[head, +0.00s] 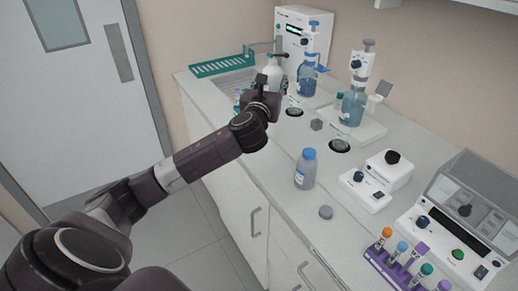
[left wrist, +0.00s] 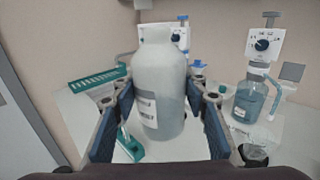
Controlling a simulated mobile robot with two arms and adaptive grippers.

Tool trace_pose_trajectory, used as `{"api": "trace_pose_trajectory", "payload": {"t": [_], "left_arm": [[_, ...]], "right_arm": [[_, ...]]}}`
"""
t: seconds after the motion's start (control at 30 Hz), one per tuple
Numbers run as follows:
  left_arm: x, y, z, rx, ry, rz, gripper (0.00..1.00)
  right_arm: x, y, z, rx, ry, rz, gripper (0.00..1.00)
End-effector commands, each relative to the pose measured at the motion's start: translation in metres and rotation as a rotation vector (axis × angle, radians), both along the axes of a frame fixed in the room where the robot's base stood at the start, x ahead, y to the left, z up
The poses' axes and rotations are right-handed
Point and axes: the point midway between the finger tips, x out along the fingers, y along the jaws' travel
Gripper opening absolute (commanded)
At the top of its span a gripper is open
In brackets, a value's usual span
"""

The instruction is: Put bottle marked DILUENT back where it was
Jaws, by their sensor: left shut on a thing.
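My left gripper (head: 270,88) is over the far part of the bench, near the sink. In the left wrist view its two blue-padded fingers (left wrist: 163,112) are on either side of a pale, translucent bottle (left wrist: 158,85) and shut on it. The bottle is upright, with a short neck at the top and a label whose writing is too small to read. In the head view its white top (head: 272,68) shows just beyond my gripper, which hides the lower part. I cannot tell whether its base touches the bench. My right gripper is not in view.
A green rack (head: 222,66) stands by the sink. Two bottle-top dispensers, one blue (head: 308,82) and one on a tray (head: 352,108), stand to the right.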

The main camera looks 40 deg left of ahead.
Motion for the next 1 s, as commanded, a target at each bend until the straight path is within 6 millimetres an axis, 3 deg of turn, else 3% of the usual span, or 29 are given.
{"api": "trace_pose_trajectory", "payload": {"t": [0.13,0.5,0.77,1.0], "left_arm": [[-0.001,0.000,-0.035,-0.002,0.009,0.001,0.14],[0.000,0.000,-0.130,-0.001,0.005,0.002,0.14],[0.000,0.000,-0.156,-0.001,0.002,0.001,0.14],[0.000,0.000,-0.192,-0.001,0.004,0.002,0.14]], "right_arm": [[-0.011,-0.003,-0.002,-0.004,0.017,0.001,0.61],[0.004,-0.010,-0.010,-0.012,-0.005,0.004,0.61],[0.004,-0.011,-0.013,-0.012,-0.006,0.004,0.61],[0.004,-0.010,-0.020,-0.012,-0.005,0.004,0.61]]}}
